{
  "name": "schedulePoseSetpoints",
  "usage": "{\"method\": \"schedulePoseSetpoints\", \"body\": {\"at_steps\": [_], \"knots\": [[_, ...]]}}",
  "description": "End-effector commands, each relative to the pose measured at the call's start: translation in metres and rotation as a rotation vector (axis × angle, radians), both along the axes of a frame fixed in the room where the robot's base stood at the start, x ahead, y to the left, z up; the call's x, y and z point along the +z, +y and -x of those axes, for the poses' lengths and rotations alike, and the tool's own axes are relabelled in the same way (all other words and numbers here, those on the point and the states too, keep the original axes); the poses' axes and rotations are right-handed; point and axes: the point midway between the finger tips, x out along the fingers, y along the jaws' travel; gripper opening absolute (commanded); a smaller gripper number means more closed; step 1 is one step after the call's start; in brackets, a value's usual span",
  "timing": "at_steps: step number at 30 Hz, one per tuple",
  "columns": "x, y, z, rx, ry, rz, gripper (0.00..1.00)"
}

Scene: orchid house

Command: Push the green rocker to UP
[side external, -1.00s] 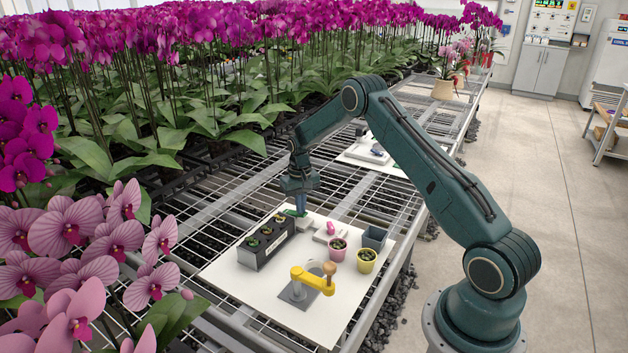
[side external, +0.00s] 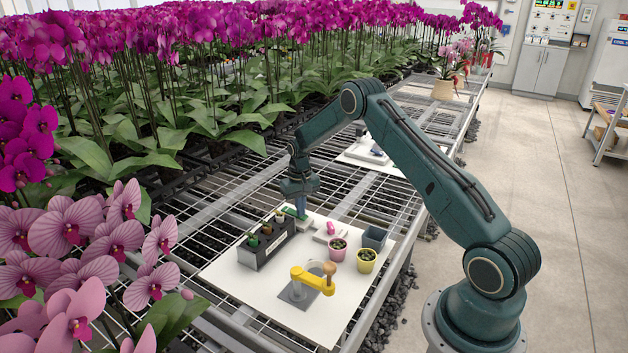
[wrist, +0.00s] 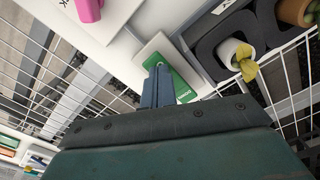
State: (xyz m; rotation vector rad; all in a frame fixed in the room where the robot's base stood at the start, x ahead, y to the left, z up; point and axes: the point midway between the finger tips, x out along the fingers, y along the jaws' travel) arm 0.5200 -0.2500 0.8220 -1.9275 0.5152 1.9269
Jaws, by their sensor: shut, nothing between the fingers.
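The green rocker (wrist: 184,75) sits on a pale base plate (wrist: 145,55) in the wrist view. In the side external view a bit of the green rocker (side external: 293,212) shows beside my gripper. My gripper (side external: 301,214) is shut and empty and points down at the rocker. In the wrist view the shut fingers (wrist: 158,80) overlap the near-left part of the rocker and hide it. I cannot tell whether they touch it. Which way the rocker is tilted is not clear.
A dark box with several round holders (side external: 265,243) stands just left of the rocker.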

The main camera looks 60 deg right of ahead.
Motion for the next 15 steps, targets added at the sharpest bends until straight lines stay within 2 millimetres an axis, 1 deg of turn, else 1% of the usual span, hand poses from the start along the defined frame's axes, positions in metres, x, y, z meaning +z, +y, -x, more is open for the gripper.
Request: {"method": "schedulePoseSetpoints", "body": {"at_steps": [2,7,15], "knots": [[-0.003,0.000,0.000,-0.001,-0.001,0.000,0.00],[-0.001,0.000,0.000,-0.001,-0.003,0.001,0.00],[0.012,0.000,0.000,-0.001,-0.003,0.001,0.00]]}}
